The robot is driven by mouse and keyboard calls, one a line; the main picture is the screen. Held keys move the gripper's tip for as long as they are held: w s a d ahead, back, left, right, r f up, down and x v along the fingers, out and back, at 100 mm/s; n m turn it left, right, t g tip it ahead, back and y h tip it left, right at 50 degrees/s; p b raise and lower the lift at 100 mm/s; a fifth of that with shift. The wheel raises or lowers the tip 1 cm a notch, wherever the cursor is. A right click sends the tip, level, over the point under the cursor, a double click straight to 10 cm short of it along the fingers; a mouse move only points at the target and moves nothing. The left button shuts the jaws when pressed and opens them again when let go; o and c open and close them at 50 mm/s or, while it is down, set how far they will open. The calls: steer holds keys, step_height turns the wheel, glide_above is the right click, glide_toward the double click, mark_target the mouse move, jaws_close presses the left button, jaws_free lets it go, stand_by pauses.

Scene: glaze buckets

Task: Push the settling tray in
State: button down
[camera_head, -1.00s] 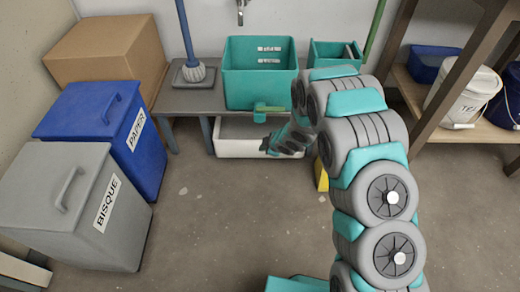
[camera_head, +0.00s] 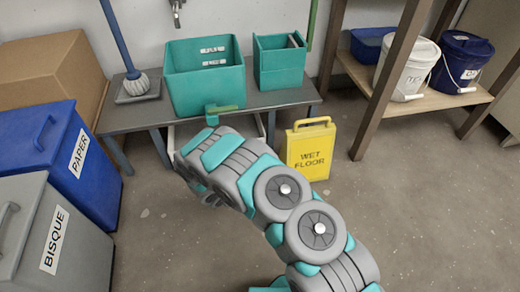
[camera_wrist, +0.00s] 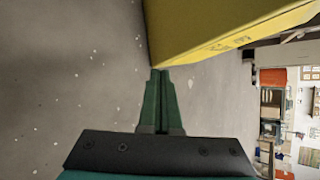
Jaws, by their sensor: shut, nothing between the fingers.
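The white settling tray is under the grey bench; in the head view only thin pale edges of it (camera_head: 171,143) show around my arm, and the rest is hidden. I cannot tell how far out it is. My arm reaches across in front of the bench, and its end sits low before the tray. The fingertips are hidden in the head view. In the wrist view my gripper (camera_wrist: 161,75) is shut and empty, with its dark green fingers together over bare floor. The tray does not show in the wrist view, so I cannot tell whether the gripper touches it.
A yellow wet-floor sign (camera_head: 310,151) stands right of my arm; its yellow side (camera_wrist: 215,30) is close beyond the fingers in the wrist view. A teal tapped bucket (camera_head: 205,82) stands on the bench (camera_head: 145,113). Blue and grey bins are left. Floor at right is clear.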

steer(key=w+a+r+n+t+h+b, duration=0.1)
steer(key=w+a+r+n+t+b, duration=0.15)
steer(key=a+r+n+t, duration=0.4)
steer(key=shift+w+d+f+n+t+b, duration=0.25)
steer(key=shift+w+d+n, duration=0.3)
steer(key=shift+w, duration=1.55)
steer(key=shift+w+d+f+n+t+b, duration=0.1)
steer(key=shift+w+d+n+t+b, duration=0.3)
steer(key=shift+w, duration=1.65)
steer(key=shift+w+d+f+n+t+b, duration=0.15)
steer(key=shift+w+d+n, duration=0.55)
steer(key=shift+w, duration=1.4)
steer(key=shift+d, duration=0.1)
